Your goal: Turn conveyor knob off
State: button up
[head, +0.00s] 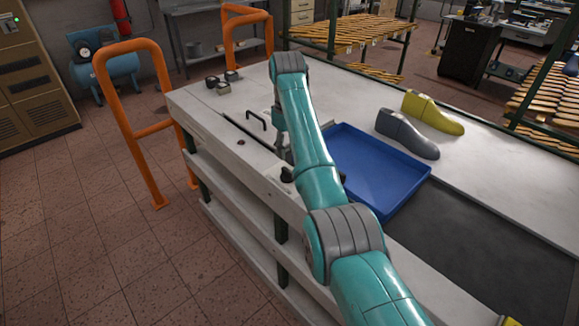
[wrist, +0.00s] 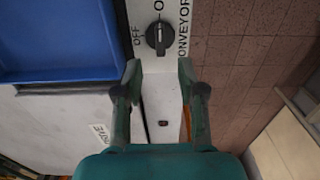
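The conveyor knob (wrist: 158,37) is black and round with a raised grip bar, on a white panel. Its bar stands upright in the wrist view, with a pale mark toward a cut-off label beginning with "O". The "OFF" label (wrist: 136,36) is at its left, and "CONVEYOR" runs down its right. In the head view, a black knob (head: 287,174) shows at the table's near edge, partly behind my arm. My gripper (wrist: 159,76) is open and empty, its fingertips just below the knob in the wrist picture, apart from it. My arm partly hides the gripper in the head view.
A blue tray (head: 342,151) lies beside the knob panel. Grey (head: 408,134) and yellow-green (head: 432,112) shoe lasts stand beyond it. A small red button (wrist: 163,123) sits between my fingers in the wrist picture. A black handle (head: 256,119) and orange rails (head: 100,92) are further left.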

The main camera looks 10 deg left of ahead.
aim_at(288, 170)
notch_tip(288, 170, down, 8)
jog(key=shift+r, duration=0.2)
grip_shut()
